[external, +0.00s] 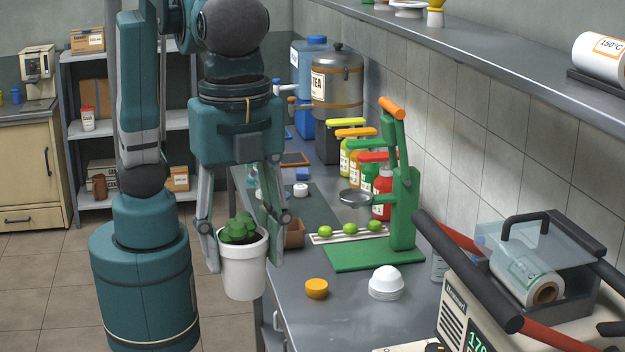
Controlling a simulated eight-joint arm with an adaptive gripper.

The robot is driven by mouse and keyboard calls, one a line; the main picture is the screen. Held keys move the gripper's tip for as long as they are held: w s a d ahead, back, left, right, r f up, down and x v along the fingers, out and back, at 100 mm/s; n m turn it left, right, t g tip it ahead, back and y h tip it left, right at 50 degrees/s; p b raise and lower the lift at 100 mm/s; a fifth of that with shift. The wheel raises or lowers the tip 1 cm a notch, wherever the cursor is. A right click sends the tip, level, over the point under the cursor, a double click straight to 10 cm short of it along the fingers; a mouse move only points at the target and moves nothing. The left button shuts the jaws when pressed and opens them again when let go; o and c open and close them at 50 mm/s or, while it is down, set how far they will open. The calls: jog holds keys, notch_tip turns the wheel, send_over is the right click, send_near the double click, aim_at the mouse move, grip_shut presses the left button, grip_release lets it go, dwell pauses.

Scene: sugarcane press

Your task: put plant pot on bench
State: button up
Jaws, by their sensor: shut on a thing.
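The plant pot (243,272) is white with a round green plant (240,229) in it. My gripper (245,250) points down with a finger on each side of the pot and is shut on it. The pot is upright and appears in front of the left edge of the bench (330,285), a grey metal counter. From this view I cannot tell whether the pot's base is over the bench top or beside it. Part of the right finger's contact with the pot is hard to make out.
A green press (398,190) stands on the bench, with limes (348,228) on a tray beside it. An orange half (316,288) and a white juicer (386,282) lie in front. Bottles (383,190) and a tea urn (338,82) stand behind. A sealing machine (530,270) fills the right front.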

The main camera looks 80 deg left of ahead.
jog(key=shift+f, duration=0.35)
jog(key=w+a+f+m+b, duration=0.25)
jog(key=w+a+f, duration=0.35)
jog(key=w+a, duration=0.5)
jog(key=w+a+f+m+b, duration=0.25)
jog(key=w+a+f, duration=0.35)
jog(key=w+a, duration=0.5)
jog(key=w+a+f+m+p, duration=0.4)
jog(key=w+f+m, duration=0.2)
jog(key=w+f, duration=0.2)
jog(key=w+a+f+m+p, duration=0.3)
jog(key=w+a+f+m, duration=0.1)
jog(key=w+f+m, duration=0.3)
jog(key=shift+w+a+f+m+p, duration=0.35)
jog(key=shift+w+f, duration=0.75)
jog(key=shift+f, duration=0.5)
notch_tip(320, 180, down, 6)
jog(key=shift+f, duration=0.15)
jog(key=shift+f+b, duration=0.35)
jog(key=shift+f, duration=1.45)
